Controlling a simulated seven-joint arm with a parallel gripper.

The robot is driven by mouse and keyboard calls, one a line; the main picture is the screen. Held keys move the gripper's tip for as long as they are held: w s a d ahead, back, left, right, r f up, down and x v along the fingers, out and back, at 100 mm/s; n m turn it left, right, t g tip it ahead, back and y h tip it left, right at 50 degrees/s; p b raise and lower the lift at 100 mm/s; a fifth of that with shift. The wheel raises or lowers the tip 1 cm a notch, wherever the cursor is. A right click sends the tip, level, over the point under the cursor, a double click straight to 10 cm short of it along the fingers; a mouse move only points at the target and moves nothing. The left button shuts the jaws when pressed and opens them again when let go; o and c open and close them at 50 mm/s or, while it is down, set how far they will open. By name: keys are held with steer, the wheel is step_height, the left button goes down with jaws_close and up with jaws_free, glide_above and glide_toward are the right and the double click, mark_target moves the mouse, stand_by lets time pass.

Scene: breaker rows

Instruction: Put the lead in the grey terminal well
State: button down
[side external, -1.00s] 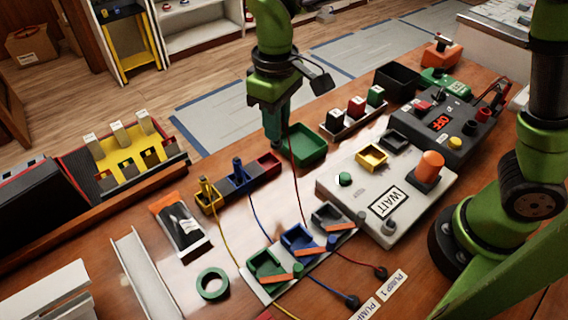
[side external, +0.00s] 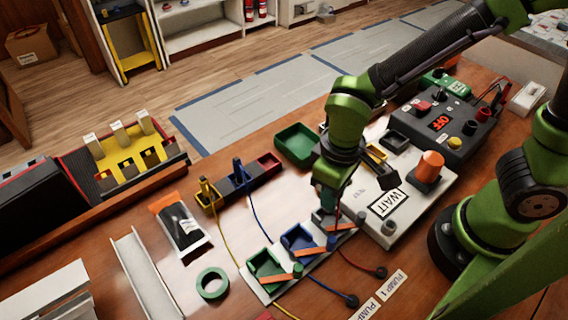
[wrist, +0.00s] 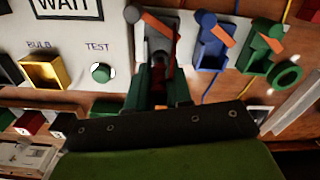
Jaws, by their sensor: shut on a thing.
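My gripper (side external: 329,207) is shut on the red-cabled lead, low over the grey terminal well (side external: 344,222). In the wrist view my gripper (wrist: 158,84) has its green fingers at the grey well's (wrist: 160,27) near end, with the dark lead (wrist: 158,62) between them. The lead seems to be at or inside the well; I cannot tell its depth. The red cable (side external: 352,260) runs from there to the Pump 1 end. The grey well has an orange lever (wrist: 156,22).
Blue (side external: 298,240) and green (side external: 266,268) wells stand left of the grey one. Yellow (side external: 205,190) and blue (side external: 239,172) leads stand in their holders; the red holder (side external: 268,162) is empty. The WAIT box (side external: 420,205) is close on the right.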

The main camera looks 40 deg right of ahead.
steer(key=shift+f, duration=1.6)
steer(key=shift+f, duration=0.1)
steer(key=c, duration=1)
jaws_free()
steer(key=shift+c, duration=0.2)
step_height(320, 180, up, 12)
steer(key=shift+f, duration=0.1)
steer(key=d+r+m+t+y, duration=0.1)
steer(key=d+r+m+t, duration=0.2)
steer(key=d, duration=0.4)
steer(key=d+r+m+t+y, duration=0.1)
steer(key=d+r+m+t, duration=0.3)
steer(key=d, duration=0.3)
steer(key=shift+d+r, duration=0.15)
steer(key=shift+r, duration=0.6)
steer(key=shift+w, duration=0.1)
